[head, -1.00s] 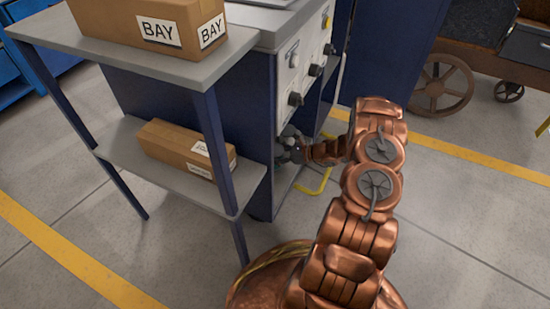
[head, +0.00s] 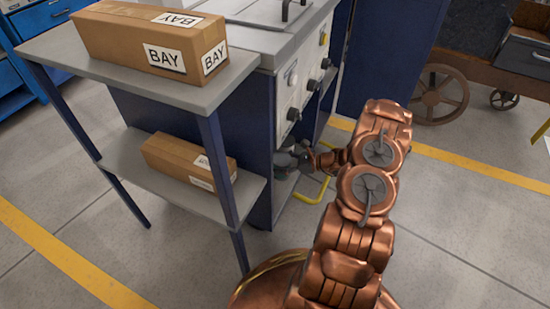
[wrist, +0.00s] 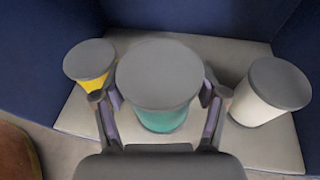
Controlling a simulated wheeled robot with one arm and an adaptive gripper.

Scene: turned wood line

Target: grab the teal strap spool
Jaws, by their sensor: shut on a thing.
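The teal strap spool (wrist: 160,95) stands upright in the middle of the wrist view, with a grey round top and a teal side. My gripper (wrist: 162,110) has one finger on each side of it and is shut on it. A yellow spool (wrist: 90,65) stands close to the left and a white spool (wrist: 270,92) to the right, both with grey tops.
The spools stand on a light grey shelf (wrist: 205,50) between dark blue walls (wrist: 60,30). In the head view a side table (head: 200,88) bears cardboard boxes, one on top (head: 150,42) and one below (head: 185,160). A yellow bent bar (head: 318,192) is near my arm. A wheeled cart (head: 480,65) stands at the back right.

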